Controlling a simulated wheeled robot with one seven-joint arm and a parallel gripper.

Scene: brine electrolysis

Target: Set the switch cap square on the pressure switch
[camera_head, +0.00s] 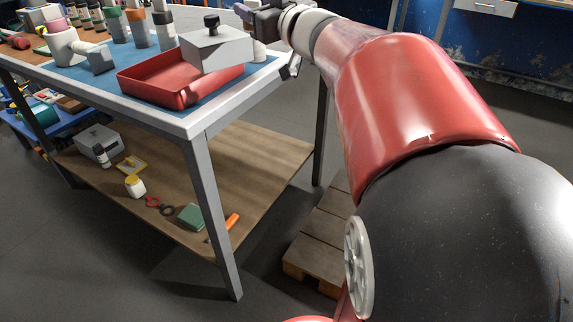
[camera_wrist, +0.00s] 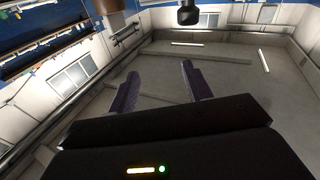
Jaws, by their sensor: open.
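A pale grey box-shaped piece with a black knob (camera_head: 216,50) stands at the red tray on the bench in the head view. It looks like the switch cap, but I cannot tell for sure. It covers the back of the tray, and whether it rests in the tray or behind it is unclear. I cannot pick out the pressure switch with certainty. My gripper (camera_head: 268,18) is at the top of the head view, beyond the bench's right end and partly cut off. In the wrist view its two dark fingers (camera_wrist: 160,72) are apart, with nothing between them.
The red tray (camera_head: 150,94) lies on a blue mat near the bench's front right corner (camera_head: 195,127). A white mug-like vessel (camera_head: 62,46), a grey fitting (camera_head: 98,60) and several bottles stand to the left. A wooden pallet (camera_head: 318,237) lies on the floor.

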